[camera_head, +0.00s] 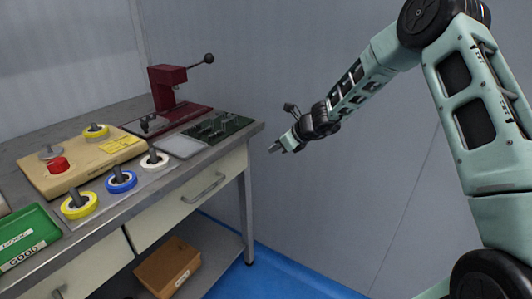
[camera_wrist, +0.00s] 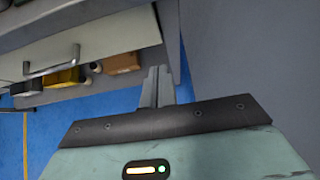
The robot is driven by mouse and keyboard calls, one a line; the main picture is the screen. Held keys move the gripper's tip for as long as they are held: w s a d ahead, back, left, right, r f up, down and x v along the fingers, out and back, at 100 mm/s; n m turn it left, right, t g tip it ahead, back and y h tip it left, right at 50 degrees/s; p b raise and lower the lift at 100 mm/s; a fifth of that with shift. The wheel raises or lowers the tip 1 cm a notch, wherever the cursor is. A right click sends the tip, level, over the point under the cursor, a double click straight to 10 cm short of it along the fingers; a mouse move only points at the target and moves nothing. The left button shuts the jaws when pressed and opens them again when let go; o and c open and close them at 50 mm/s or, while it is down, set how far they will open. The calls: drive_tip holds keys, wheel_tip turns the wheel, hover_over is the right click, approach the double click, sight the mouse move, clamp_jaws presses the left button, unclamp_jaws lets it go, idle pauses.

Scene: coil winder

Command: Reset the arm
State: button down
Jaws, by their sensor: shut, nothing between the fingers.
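My arm reaches in from the right in the head view, pale green with dark joints. My gripper (camera_head: 273,149) points left and down in the air, just right of the workbench's (camera_head: 258,126) right end and apart from it. Its fingers also show in the wrist view (camera_wrist: 158,72), close together with nothing between them. Nothing is held.
On the bench are a red lever press (camera_head: 168,88), a wooden board (camera_head: 40,178) with a red knob, yellow, blue and white coils (camera_head: 120,181), and a green tray (camera_head: 24,240). A wooden box (camera_head: 168,268) sits on the lower shelf. The wall is behind; blue floor is free.

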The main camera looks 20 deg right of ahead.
drive_tip(key=shift+v, duration=1.5)
drive_tip(key=s+a+r+n+g+y, duration=0.1)
drive_tip(key=s+a+r+n+g, duration=0.1)
drive_tip(key=s+a+n, duration=0.4)
drive_tip(key=s+a+r+n+g+y, duration=0.1)
drive_tip(key=s+a+r+n, duration=0.15)
drive_tip(key=a, duration=0.45)
drive_tip(key=s+a+r+n+g+h, duration=0.1)
drive_tip(key=s+a+n+g, duration=0.1)
drive_tip(key=s+a+n, duration=0.5)
drive_tip(key=s+a+r+n+g, duration=0.1)
drive_tip(key=s+a+n+g, duration=0.1)
drive_tip(key=s+n, duration=0.5)
drive_tip(key=s+d+n+h, duration=0.25)
drive_tip(key=s+n, duration=0.45)
drive_tip(key=s, duration=0.4)
drive_tip(key=s+d+n+h, duration=0.2)
drive_tip(key=s+n+h, duration=0.2)
drive_tip(key=s+n, duration=0.5)
wheel_tip(320, 180, up, 16)
drive_tip(key=s+m+p, duration=0.2)
drive_tip(key=p, duration=1.3)
drive_tip(key=shift+a+g, duration=0.15)
drive_tip(key=shift+g, duration=0.25)
drive_tip(key=shift+f+y, duration=0.1)
drive_tip(key=shift+y, duration=0.15)
